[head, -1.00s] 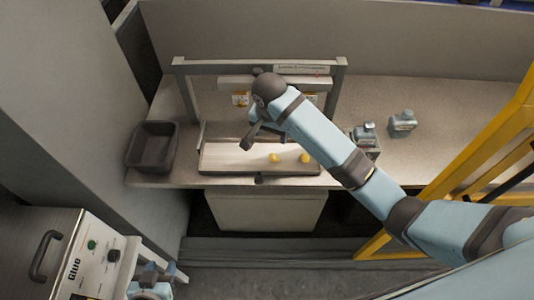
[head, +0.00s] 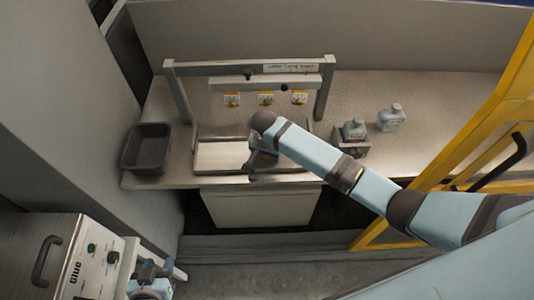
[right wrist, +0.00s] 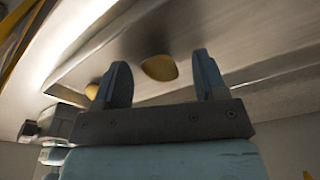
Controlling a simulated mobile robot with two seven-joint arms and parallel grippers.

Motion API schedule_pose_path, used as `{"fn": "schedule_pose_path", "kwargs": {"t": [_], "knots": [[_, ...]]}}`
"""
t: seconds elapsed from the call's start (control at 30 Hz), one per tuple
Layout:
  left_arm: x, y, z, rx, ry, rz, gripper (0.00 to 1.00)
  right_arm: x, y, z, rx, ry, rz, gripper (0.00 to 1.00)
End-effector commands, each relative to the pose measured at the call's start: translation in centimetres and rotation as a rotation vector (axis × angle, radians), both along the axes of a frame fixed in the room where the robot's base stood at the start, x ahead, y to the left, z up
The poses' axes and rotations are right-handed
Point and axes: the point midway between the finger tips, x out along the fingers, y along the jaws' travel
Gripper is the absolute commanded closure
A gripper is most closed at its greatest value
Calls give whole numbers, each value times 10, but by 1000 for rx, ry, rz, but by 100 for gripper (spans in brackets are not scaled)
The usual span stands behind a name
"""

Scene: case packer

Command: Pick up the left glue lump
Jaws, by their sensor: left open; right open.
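Two yellow glue lumps show in the right wrist view. One lump (right wrist: 160,67) lies on the pale tray surface between and beyond my right gripper's spread fingers, apart from them. The other lump (right wrist: 91,90) is beside the left-hand finger in that view. In the head view both lumps are hidden behind my right arm. My right gripper (right wrist: 162,85) is open and empty; in the head view it (head: 257,166) is over the tray (head: 220,157). My left gripper (head: 155,268) is open at the bottom left, far from the tray, beside the glue machine.
A dark bin (head: 147,147) stands left of the tray. A grey frame (head: 185,68) with yellow-marked labels rises behind it. A yellow guard frame (head: 440,180) is at far right. The glue machine (head: 70,250) is at lower left.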

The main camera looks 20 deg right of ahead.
Motion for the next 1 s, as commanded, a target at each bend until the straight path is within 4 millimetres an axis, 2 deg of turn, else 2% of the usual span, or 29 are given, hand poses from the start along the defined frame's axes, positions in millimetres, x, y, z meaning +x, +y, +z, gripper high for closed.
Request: {"fn": "schedule_pose_path", "kwargs": {"t": [0.2, 0.27, 0.43, 0.83, 1.0], "knots": [[-2, 1, -5, 3, 10, 1, 57, 0, 0, -1, 0, 0, 0, 35], [-3, 1, -6, 4, 11, -1, 57, 0, 0, -1, 1, -1, 0, 46], [-5, 2, -5, 5, 12, -2, 57, 0, 0, -1, 0, 0, 0, 85], [-5, 1, -2, 4, 6, -3, 57, 0, 0, 1, 0, -1, 0, 86], [-5, 1, -4, 7, 6, -7, 57, 1, 0, 12, 1, -2, -1, 86]]}}
